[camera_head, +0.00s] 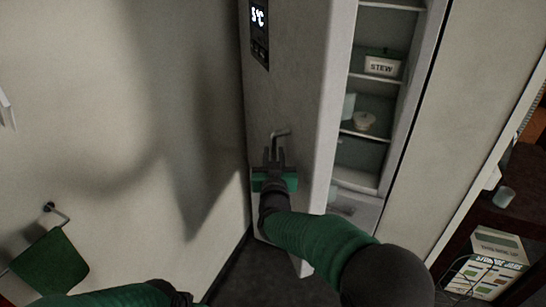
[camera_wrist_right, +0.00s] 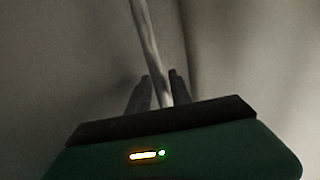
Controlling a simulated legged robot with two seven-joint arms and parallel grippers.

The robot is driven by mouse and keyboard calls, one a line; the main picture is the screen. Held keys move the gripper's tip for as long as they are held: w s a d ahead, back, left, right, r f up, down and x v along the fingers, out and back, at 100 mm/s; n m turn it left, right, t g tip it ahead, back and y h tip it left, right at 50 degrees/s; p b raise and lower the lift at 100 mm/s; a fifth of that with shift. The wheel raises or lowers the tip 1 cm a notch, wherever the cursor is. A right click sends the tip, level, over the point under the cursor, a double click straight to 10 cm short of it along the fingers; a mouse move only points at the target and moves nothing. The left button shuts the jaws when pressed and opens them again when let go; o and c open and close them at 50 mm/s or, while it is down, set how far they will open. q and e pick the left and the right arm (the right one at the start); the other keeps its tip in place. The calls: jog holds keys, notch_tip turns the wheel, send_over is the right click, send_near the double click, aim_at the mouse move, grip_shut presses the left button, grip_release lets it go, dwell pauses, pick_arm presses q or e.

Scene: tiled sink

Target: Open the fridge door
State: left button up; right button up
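The fridge door (camera_head: 300,100) stands partly open, swung out to the left, and the lit shelves inside show on its right. Its handle (camera_head: 281,132) is a thin metal bar on the door's outer face. My right gripper (camera_head: 274,152) is at the handle. In the right wrist view the bar (camera_wrist_right: 148,40) runs between the two fingers of this gripper (camera_wrist_right: 160,80). The fingers look apart, with a small gap beside the bar. My left arm crosses the bottom left corner, and only a dark bit of its end (camera_head: 178,297) shows, its fingers not readable.
Inside the fridge (camera_head: 362,155) are a box marked STEW (camera_head: 382,66) and a small pale container (camera_head: 364,121). A wall with a green towel (camera_head: 50,263) is close on the left. Dark shelves with a printed box (camera_head: 490,262) stand at the right. Dark floor shows below the door.

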jog(key=shift+a+f, duration=0.15)
jog(key=shift+s, duration=0.2)
jog(key=s+b, duration=0.1)
jog(key=s, duration=1)
jog(key=shift+s+d, duration=0.25)
jog(key=shift+d, duration=0.05)
jog(key=shift+f, duration=0.1)
